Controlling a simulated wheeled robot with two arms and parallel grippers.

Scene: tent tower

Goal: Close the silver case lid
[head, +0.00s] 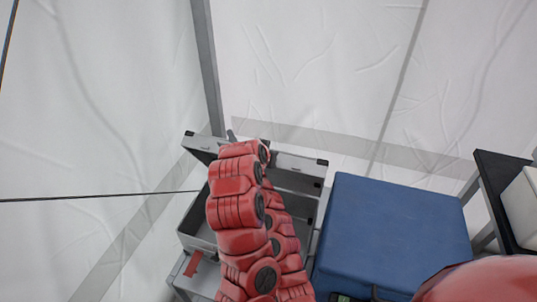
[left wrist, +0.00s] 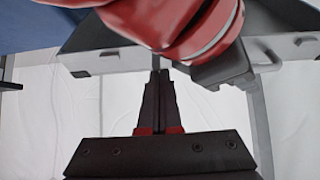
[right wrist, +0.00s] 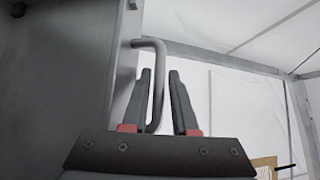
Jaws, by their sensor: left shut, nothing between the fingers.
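The silver case (head: 197,238) stands left of centre in the head view, its lid (head: 305,166) raised at the back. My red arms cover much of the case. My right gripper (right wrist: 160,75) has its fingers apart around a bent grey handle (right wrist: 150,43), with a gap beside the handle. The handle stands next to a large grey panel (right wrist: 60,90), seemingly the lid. My left gripper (left wrist: 159,75) is shut and empty, just below grey case parts (left wrist: 105,60) in the left wrist view. In the head view, the left fingertips are hidden.
A blue box (head: 390,225) stands right of the case. A black-topped table (head: 490,185) with a white object (head: 522,205) is at the far right. White tent walls and a grey pole (head: 207,70) rise behind. A thin dark line (head: 100,197) crosses the left side.

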